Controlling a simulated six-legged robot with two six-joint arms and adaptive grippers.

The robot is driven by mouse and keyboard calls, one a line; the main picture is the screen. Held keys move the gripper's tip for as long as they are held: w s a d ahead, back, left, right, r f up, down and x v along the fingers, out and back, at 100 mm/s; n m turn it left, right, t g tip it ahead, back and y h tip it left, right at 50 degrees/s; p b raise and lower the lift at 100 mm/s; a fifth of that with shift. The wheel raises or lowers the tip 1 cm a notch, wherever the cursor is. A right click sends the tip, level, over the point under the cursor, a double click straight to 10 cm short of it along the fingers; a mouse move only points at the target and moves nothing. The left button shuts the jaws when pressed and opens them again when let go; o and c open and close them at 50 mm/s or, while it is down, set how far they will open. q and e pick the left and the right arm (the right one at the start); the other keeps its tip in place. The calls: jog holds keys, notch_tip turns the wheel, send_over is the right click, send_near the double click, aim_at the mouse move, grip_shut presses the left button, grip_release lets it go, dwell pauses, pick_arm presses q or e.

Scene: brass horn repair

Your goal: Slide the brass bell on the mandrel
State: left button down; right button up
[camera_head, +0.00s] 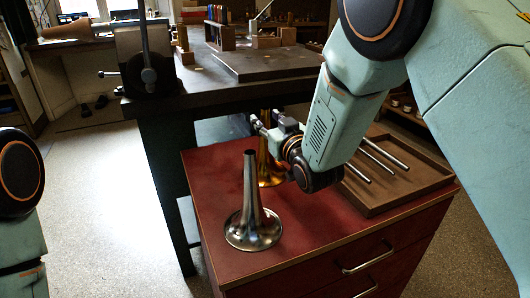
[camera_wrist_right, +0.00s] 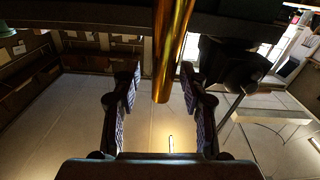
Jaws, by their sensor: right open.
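The brass bell (camera_head: 268,170) stands upright, flare down, on the red cabinet top, partly hidden behind my right gripper and the silver bell. My right gripper (camera_head: 263,122) is at the upper part of the brass bell. In the right wrist view the gripper (camera_wrist_right: 162,108) is open, with the narrow brass tube (camera_wrist_right: 171,50) between its two fingers and gaps on both sides. A silver bell (camera_head: 252,222) stands upright in front. I cannot pick out the mandrel for certain. My left gripper is not in view.
A brown tray (camera_head: 400,193) with several metal rods (camera_head: 384,157) lies on the right of the red cabinet (camera_head: 215,242). Behind is a dark workbench (camera_head: 188,92) with a vise (camera_head: 148,75) at its left corner.

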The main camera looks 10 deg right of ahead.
jog(key=shift+w+a, duration=0.15)
jog(key=shift+w, duration=0.4)
grip_shut()
jog(key=shift+r, duration=0.1)
